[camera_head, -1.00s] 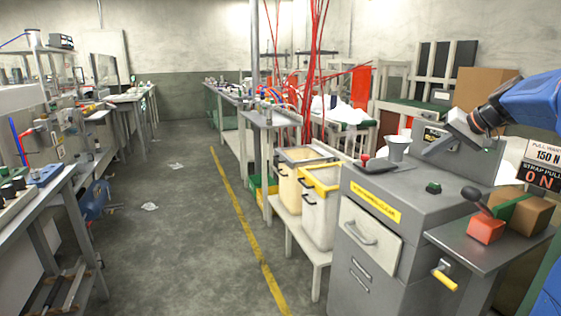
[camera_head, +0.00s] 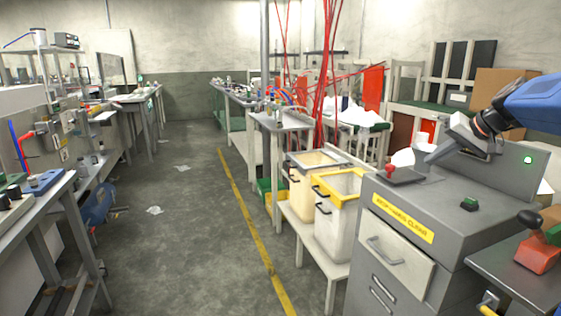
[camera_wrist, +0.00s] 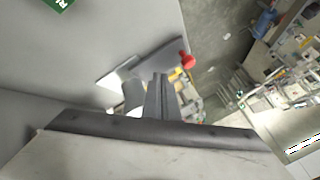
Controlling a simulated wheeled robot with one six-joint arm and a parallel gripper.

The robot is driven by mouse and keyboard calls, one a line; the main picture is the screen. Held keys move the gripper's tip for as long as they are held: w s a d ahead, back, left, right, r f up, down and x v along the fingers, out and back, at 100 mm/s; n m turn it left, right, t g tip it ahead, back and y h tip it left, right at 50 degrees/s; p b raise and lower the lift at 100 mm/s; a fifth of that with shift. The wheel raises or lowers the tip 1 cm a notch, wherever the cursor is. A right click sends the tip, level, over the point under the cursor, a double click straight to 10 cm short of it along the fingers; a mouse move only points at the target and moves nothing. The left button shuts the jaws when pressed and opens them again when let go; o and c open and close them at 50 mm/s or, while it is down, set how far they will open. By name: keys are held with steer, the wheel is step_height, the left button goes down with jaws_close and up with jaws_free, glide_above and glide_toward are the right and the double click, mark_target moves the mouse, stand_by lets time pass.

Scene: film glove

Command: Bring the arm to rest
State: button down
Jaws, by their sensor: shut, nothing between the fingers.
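My gripper (camera_head: 432,156) is at the end of my blue arm, which reaches in from the right. It hangs above the grey cabinet (camera_head: 365,225) and seems clear of its top. In the wrist view my gripper's fingers (camera_wrist: 160,92) are together, with nothing between them. A white object (camera_head: 402,158) stands behind the gripper, partly hidden; a white shape (camera_wrist: 133,95) also shows beside the fingers in the wrist view.
A dark plate with a red knob (camera_head: 390,172) lies on the cabinet top near the gripper. An orange-red block with a black-knobbed lever (camera_head: 537,257) sits at right. Open floor (camera_head: 190,230) lies left.

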steer(key=s+a+f+n+g, duration=0.15)
steer(key=s+a+f, duration=0.25)
steer(key=s+a, duration=0.55)
steer(key=s+a+f+h, duration=0.1)
steer(key=s+a+f, duration=0.1)
steer(key=s+f, duration=0.4)
steer(key=s+a+f+n+g+h, duration=0.1)
steer(key=s+f, duration=0.4)
steer(key=s, duration=0.7)
steer(key=s+a+f+n+h, duration=0.1)
steer(key=s+a+f, duration=0.2)
steer(key=s+f, duration=0.3)
steer(key=s, duration=0.3)
steer(key=shift+a+f+h, duration=0.35)
steer(key=shift+a+h, duration=0.05)
